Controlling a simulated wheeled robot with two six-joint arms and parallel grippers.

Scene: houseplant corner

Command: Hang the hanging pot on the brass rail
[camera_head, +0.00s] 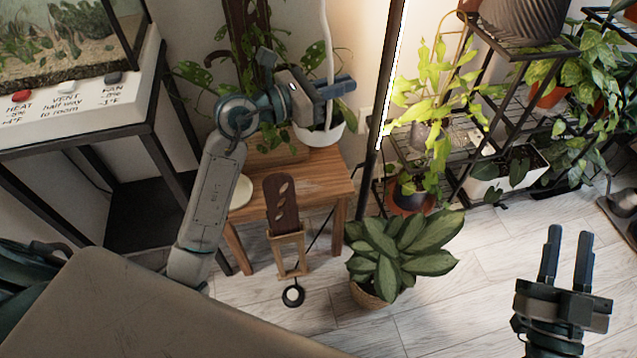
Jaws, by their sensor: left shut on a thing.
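The hanging pot (325,135) is white and has a tall white hanger (327,25) that rises out of the top of the picture. Leaves show around the pot. My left gripper (345,87) points right, with its blue fingers shut on the hanger above the pot. The fingers hide part of the hanger. The pot shows beside the back right of the wooden stool; I cannot tell whether it hangs free or touches anything. My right gripper (566,250) is open and empty over the floor at the lower right. I cannot make out the brass rail.
A wooden stool (318,172) stands below my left gripper. A dark post with a lit strip (390,75) rises just right of the pot. A leafy plant in a basket (370,295) stands on the floor. Black plant shelves (525,50) fill the right; a tank stand (150,130) stands left.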

